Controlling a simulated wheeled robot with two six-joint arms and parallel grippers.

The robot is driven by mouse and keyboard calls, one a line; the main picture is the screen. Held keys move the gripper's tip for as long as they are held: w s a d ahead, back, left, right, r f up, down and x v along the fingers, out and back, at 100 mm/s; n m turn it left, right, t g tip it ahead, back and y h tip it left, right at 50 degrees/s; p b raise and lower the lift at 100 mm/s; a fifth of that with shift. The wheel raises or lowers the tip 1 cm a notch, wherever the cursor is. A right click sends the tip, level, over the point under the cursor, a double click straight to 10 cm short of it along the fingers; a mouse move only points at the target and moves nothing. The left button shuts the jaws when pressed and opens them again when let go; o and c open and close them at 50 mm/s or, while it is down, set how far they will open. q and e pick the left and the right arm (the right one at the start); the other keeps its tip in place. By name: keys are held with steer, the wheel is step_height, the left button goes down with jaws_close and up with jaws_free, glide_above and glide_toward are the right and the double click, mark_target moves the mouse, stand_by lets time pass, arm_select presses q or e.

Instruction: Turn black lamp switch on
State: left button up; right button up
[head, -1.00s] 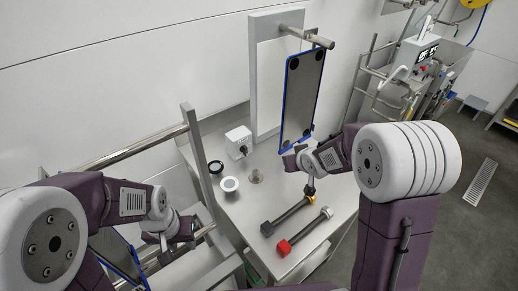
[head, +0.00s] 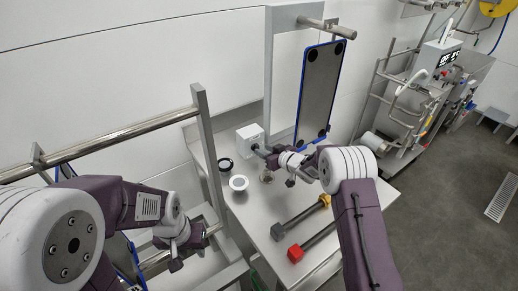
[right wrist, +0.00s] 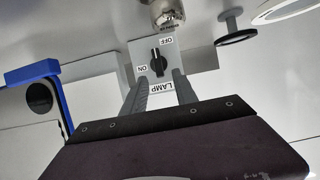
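The black lamp switch (right wrist: 159,62) is a rotary knob on a light grey box (head: 246,136), with OFF, ON and LAMP labels around it in the right wrist view. The knob's long axis runs roughly between the OFF and LAMP labels; its exact setting is hard to tell. My right gripper (right wrist: 158,74) is open, with one finger on each side of the knob's near end; I cannot tell whether they touch it. In the head view my right gripper (head: 261,151) is at the box's front. My left gripper (head: 176,262) hangs low at the left, away from the switch.
A blue-edged panel (head: 320,90) hangs just right of the box.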

mark_target(255, 148)
steer(key=shift+x, duration=2.4)
jaws_close()
steer(key=n+h+b, duration=0.1)
steer(key=b, duration=0.4)
steer(key=n+t+b, duration=0.1)
steer(key=n+b, duration=0.1)
steer(key=b, duration=0.4)
steer(key=f+n+t+h+b, duration=0.1)
steer(key=b, duration=0.5)
steer(key=shift+s+a+h, duration=0.3)
steer(key=shift+a, duration=0.05)
steer(key=shift+r+n+b, duration=0.15)
steer(key=shift+n+b, duration=0.15)
steer(key=shift+b, duration=0.55)
steer(key=shift+r, duration=0.1)
jaws_free()
